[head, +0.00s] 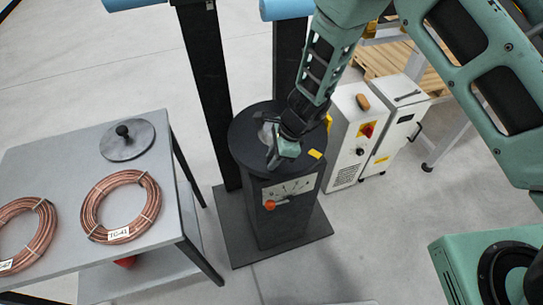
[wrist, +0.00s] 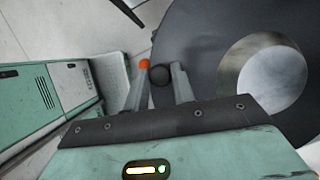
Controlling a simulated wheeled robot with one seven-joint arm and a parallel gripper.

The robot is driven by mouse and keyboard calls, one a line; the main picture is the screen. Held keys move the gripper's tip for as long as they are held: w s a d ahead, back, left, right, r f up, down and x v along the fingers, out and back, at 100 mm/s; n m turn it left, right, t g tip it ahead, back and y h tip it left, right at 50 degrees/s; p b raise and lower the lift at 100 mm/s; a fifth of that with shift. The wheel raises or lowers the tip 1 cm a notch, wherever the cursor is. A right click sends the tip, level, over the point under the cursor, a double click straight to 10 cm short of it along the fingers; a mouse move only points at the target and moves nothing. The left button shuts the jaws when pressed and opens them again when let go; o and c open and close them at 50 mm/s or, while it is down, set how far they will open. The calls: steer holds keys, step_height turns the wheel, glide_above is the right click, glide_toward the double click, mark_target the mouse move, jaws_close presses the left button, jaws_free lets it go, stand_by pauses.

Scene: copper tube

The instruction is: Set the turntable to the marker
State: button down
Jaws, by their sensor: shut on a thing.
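The dark round turntable (head: 245,140) tops a black pedestal. Its shiny metal centre (wrist: 270,78) shows in the wrist view. My gripper (head: 277,160) is low over the turntable's near part. In the wrist view, a black ball knob (wrist: 160,75) sits between my fingers (wrist: 158,85), which are shut on it; in the head view my gripper hides the knob. A small yellow mark (head: 315,153) lies at the turntable's near right edge, to the right of my gripper. I cannot tell whether it is on the disc or the pedestal.
A scale plate (head: 290,190) with an orange-red lever knob (head: 270,205) is on the pedestal's front. A grey table (head: 60,155) with copper coils (head: 122,205) and a knobbed disc (head: 127,142) stands left. A white control cabinet (head: 350,140) stands close on the right.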

steer(key=shift+d+n, duration=0.5)
steer(key=shift+d, duration=0.25)
steer(key=w+d+n+g, duration=0.1)
steer(key=d+n, duration=0.1)
steer(key=d, duration=0.1)
steer(key=w+d+n+g+h, duration=0.1)
steer(key=d+n, duration=0.2)
steer(key=w+d+n+g, duration=0.1)
steer(key=d+n, duration=0.2)
steer(key=shift+d+h+b, duration=0.3)
steer(key=shift+h+b, duration=0.05)
steer(key=shift+h, duration=0.05)
steer(key=shift+w+d+n+g+h+b, duration=0.35)
steer(key=shift+w+d+n, duration=0.55)
steer(key=shift+n, duration=0.4)
steer(key=shift+s, duration=0.1)
steer(key=c, duration=1.2)
jaws_free()
